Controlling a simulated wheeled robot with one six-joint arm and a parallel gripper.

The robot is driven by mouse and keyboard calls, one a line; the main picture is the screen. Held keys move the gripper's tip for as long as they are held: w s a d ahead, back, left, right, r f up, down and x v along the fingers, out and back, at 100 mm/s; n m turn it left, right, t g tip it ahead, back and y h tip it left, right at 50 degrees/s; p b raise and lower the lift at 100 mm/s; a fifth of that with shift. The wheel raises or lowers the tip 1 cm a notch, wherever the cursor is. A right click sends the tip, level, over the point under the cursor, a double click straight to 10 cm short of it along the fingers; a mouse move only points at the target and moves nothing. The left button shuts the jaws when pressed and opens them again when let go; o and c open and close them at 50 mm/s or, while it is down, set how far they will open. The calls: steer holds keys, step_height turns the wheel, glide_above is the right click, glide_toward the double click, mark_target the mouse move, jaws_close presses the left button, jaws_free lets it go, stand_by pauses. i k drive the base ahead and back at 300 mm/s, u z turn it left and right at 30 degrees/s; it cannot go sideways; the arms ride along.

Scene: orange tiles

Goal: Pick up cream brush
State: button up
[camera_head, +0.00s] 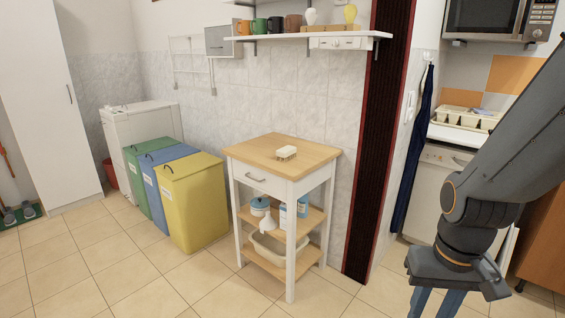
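The cream brush (287,153) is a small block with a cream top. It lies on the wooden top of a small white cart (262,147), near the middle of that top. My gripper (436,304) is at the lower right, to the right of the cart and apart from it. It points down, and its blue-grey fingers run off the bottom edge of the picture. The fingertips are cut off, so I cannot tell whether it is open or shut.
Green, blue and yellow bins (193,202) stand left of the cart. The cart's lower shelves hold bottles and a basin (279,247). A dark red-edged wall strip (383,130) rises right of the cart. A wall shelf (310,35) with mugs hangs above. Tiled floor before the cart is clear.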

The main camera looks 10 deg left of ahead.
mark_target(284, 153)
steer(key=u, duration=0.6)
steer(key=i, duration=0.45)
steer(key=u, duration=0.8)
steer(key=i, duration=2)
steer(key=z, duration=0.85)
steer(key=i, duration=0.4)
steer(key=z, duration=0.4)
